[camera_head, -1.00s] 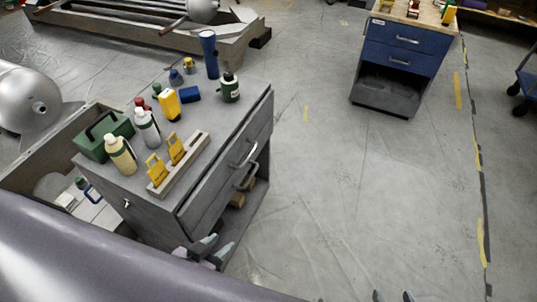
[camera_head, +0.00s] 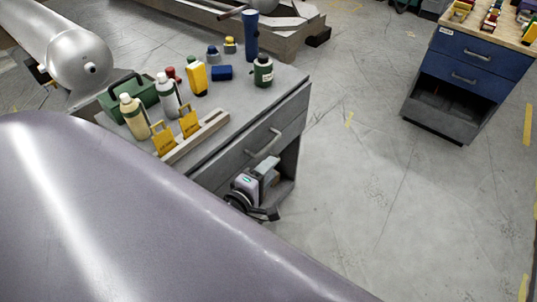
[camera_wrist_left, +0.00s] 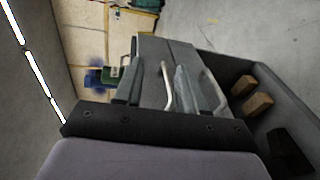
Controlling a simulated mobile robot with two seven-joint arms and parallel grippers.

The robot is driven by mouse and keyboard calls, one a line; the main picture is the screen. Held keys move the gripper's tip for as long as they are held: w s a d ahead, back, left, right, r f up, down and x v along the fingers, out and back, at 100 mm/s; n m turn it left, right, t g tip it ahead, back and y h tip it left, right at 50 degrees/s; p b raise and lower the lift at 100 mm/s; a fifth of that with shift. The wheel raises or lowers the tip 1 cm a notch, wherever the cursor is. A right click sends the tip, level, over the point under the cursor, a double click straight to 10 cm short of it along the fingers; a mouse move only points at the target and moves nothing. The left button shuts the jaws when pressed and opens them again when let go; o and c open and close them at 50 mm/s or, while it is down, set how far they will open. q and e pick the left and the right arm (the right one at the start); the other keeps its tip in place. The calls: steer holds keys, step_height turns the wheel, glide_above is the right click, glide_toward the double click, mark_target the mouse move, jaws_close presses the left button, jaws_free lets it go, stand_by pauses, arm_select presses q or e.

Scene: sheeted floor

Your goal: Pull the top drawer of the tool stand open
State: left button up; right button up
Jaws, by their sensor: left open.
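The grey tool stand (camera_head: 228,118) is on the left in the head view, with two grey drawers in its front. The top drawer (camera_head: 240,150) looks shut, and its bar handle (camera_head: 264,143) is in plain sight. My left gripper (camera_head: 264,170) is in front of the drawer fronts, just below that handle. In the left wrist view, my left gripper (camera_wrist_left: 158,80) is open, with the top handle (camera_wrist_left: 167,88) showing between its fingers. The lower handle (camera_wrist_left: 213,92) is beyond the right finger. Contact with the handle cannot be told. My right gripper is out of view.
Bottles, a green box (camera_head: 120,98) and a rack with yellow tags (camera_head: 195,138) stand on the top. Wooden blocks (camera_wrist_left: 257,104) lie in the open shelf below. A blue drawer stand (camera_head: 470,65) is at upper right. The floor between is clear.

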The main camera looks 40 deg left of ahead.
mark_target(267, 149)
arm_select(q)
steer(key=w+a+f+n+y, duration=0.1)
steer(key=a+n, duration=0.1)
steer(key=w+a+f+n+y+b, duration=0.1)
steer(key=a+n, duration=0.1)
steer(key=n, duration=0.1)
steer(key=w+a+f+n+g+y+b, duration=0.1)
steer(key=w+a+n, duration=0.1)
steer(key=n, duration=0.1)
steer(key=shift+w+f, duration=0.1)
steer(key=shift+f, duration=0.25)
steer(key=b+x, duration=0.1)
steer(key=x, duration=0.3)
steer(key=shift+w+f, duration=0.15)
steer(key=shift+w, duration=0.05)
steer(key=shift+w+a+b, duration=0.2)
steer(key=shift+w+b, duration=0.15)
steer(key=shift+w, duration=0.35)
jaws_close()
